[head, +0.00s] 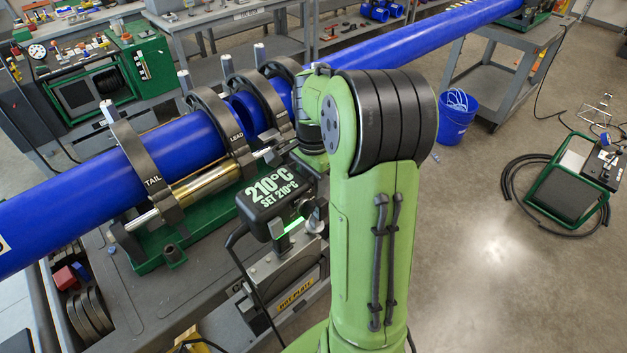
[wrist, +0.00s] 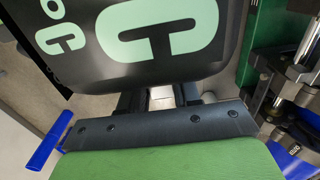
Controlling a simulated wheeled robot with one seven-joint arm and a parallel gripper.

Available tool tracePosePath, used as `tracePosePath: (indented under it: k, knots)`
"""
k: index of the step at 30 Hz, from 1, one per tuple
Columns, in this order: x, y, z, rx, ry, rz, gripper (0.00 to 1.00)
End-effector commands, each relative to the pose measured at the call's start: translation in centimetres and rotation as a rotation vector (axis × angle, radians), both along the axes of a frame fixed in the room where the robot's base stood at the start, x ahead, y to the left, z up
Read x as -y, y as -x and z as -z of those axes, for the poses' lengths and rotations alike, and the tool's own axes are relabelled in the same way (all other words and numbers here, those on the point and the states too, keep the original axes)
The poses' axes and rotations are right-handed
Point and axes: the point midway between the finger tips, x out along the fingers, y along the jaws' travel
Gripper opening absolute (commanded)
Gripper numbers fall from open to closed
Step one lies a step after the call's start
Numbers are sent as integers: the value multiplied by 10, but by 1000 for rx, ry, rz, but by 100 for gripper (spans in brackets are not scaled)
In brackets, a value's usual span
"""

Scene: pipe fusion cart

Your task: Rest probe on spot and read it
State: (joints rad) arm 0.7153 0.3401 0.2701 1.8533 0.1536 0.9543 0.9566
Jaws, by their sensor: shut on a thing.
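In the head view my arm covers much of the gripper.
A blue pipe (head: 75,205) lies in clamp rings marked TAIL and LEAD on a green carriage (head: 150,257). A dark cable hangs beside the readout. A blue bucket (head: 456,118) and a green-framed unit (head: 565,190) stand on the floor to the right, with open floor before them.

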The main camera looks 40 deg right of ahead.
Motion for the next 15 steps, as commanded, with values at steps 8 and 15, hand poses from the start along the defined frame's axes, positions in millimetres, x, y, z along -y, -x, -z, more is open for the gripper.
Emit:
tracePosePath:
  k: [8, 15]
  knots:
    - [0, 0, 1, 1, 0, 0, 5]
    - [0, 0, 4, 0, 0, 0, 5]
